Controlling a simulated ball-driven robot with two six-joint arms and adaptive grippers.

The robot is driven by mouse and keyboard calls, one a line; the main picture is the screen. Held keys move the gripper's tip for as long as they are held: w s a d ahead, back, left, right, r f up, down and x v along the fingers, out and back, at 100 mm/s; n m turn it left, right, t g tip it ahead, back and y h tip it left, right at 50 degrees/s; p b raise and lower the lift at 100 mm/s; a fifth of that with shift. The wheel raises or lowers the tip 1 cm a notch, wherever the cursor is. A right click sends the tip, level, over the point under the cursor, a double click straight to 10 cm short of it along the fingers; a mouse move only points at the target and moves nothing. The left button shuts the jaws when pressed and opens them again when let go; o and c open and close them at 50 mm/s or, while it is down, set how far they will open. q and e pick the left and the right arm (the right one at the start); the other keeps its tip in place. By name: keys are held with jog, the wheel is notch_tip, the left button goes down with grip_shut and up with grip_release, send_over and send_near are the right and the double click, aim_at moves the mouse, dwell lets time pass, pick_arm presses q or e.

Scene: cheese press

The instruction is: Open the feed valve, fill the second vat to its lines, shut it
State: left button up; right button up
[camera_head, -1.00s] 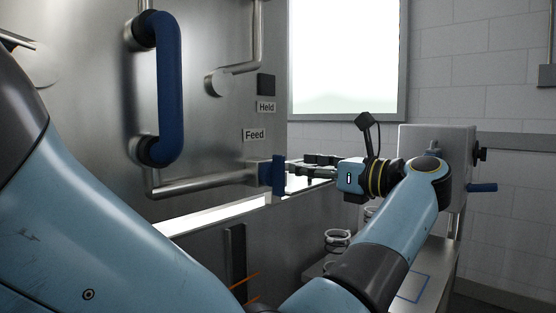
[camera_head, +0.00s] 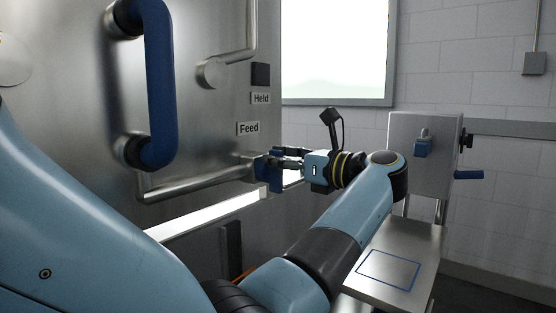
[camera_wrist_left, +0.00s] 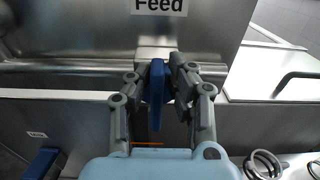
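The "Feed" label (camera_head: 248,128) is on the steel panel above a pipe (camera_head: 200,184) that ends at a blue valve handle (camera_head: 273,184). In the left wrist view the blue handle (camera_wrist_left: 156,112) hangs straight down between the fingers of my left gripper (camera_wrist_left: 158,72). In the head view my left gripper (camera_head: 283,163) reaches the handle from the right. The fingers are close on both sides of the handle; whether they press on it I cannot tell. A bright white strip (camera_head: 215,214) lies below the pipe. Fill lines are not visible. My right gripper is out of view.
A large blue grab handle (camera_head: 160,85) stands out from the panel. A "Held" label (camera_head: 261,98) is above "Feed". Metal rings (camera_wrist_left: 265,165) lie at lower right.

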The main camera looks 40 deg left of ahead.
pick_arm(q)
jog(key=shift+s+f, duration=0.1)
grip_shut()
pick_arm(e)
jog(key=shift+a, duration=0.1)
pick_arm(q)
jog(key=shift+f, duration=0.1)
jog(key=shift+f+m+b, duration=0.1)
jog(key=shift+m+b, duration=0.25)
jog(key=shift+m, duration=0.15)
jog(key=shift+w+a+f+m+b, duration=0.1)
jog(key=shift+w+m+b, duration=0.15)
jog(key=shift+m, duration=0.7)
jog(key=shift+w+d+r+m+b, duration=0.15)
jog(key=shift+w+m, duration=0.1)
jog(key=shift+m, duration=0.65)
jog(key=shift+w+a+f+m+b, duration=0.15)
jog(key=shift+w+m+b, duration=0.1)
jog(key=shift+m, duration=0.7)
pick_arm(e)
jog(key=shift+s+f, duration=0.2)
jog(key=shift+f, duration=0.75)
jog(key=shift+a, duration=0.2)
pick_arm(q)
jog(key=o, duration=0.7)
grip_release()
jog(key=shift+s, duration=0.1)
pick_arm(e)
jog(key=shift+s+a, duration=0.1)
